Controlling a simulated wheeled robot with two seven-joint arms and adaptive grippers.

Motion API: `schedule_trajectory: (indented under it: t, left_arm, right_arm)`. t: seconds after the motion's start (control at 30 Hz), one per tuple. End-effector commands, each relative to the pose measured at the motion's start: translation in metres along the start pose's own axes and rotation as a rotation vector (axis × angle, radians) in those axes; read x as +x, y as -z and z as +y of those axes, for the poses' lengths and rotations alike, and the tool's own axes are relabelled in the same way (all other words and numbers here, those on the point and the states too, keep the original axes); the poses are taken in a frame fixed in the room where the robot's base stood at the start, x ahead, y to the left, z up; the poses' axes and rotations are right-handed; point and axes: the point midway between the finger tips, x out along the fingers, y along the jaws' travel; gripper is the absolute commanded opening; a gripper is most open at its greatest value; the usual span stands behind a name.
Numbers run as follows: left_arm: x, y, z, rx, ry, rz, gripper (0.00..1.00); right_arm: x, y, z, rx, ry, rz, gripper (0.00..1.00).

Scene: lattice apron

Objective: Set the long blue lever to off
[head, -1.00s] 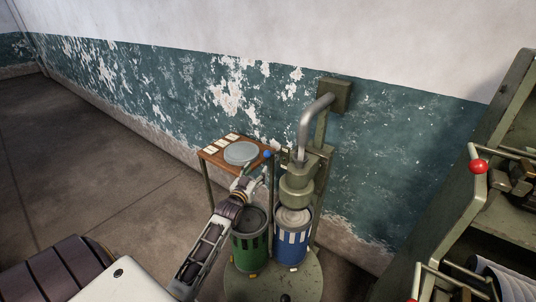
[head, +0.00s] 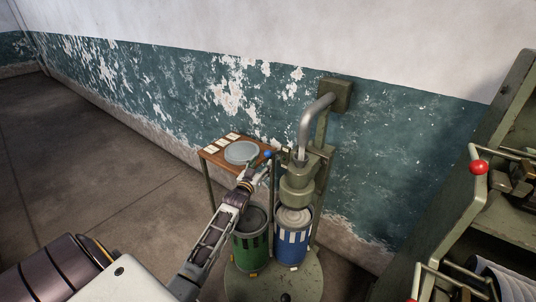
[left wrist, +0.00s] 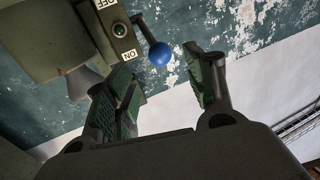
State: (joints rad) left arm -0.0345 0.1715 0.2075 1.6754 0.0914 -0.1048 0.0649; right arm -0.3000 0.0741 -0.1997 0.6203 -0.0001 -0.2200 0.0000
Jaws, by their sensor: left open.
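The blue lever (left wrist: 142,29) is a dark rod with a blue ball knob (left wrist: 160,54). It comes off a box (left wrist: 108,25) with a round green indicator, an OFF label (left wrist: 105,4) and an ON label (left wrist: 129,54). The rod slants toward the ON side. In the head view the knob (head: 267,154) shows beside the press column. My left gripper (head: 261,167) is just below the knob there. In the left wrist view my left gripper (left wrist: 165,83) is open, and the knob shows between and beyond its fingertips. I cannot see contact. My right gripper is not in view.
A small wooden table (head: 211,155) with a grey disc (head: 241,152) stands behind my left arm. A shelf with a red knob (head: 478,167) is at the right.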

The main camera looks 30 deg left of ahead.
Motion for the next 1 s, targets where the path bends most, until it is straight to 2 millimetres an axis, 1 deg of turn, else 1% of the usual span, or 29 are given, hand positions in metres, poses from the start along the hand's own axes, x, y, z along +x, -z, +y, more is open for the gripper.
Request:
schedule_trajectory:
  t: [0.1, 0.63, 1.0]
  left_arm:
    - [0.01, 0.001, 0.0, 0.0, 0.0, 0.0, 0.54]
    - [0.053, 0.001, 0.0, 0.0, 0.0, 0.001, 0.54]
    - [0.08, 0.001, -0.001, 0.0, 0.0, 0.001, 0.54]
  right_arm:
    - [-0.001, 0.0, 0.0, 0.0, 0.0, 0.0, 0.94]
    - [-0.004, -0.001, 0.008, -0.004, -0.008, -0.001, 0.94]
    - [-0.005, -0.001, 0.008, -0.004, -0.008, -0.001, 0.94]
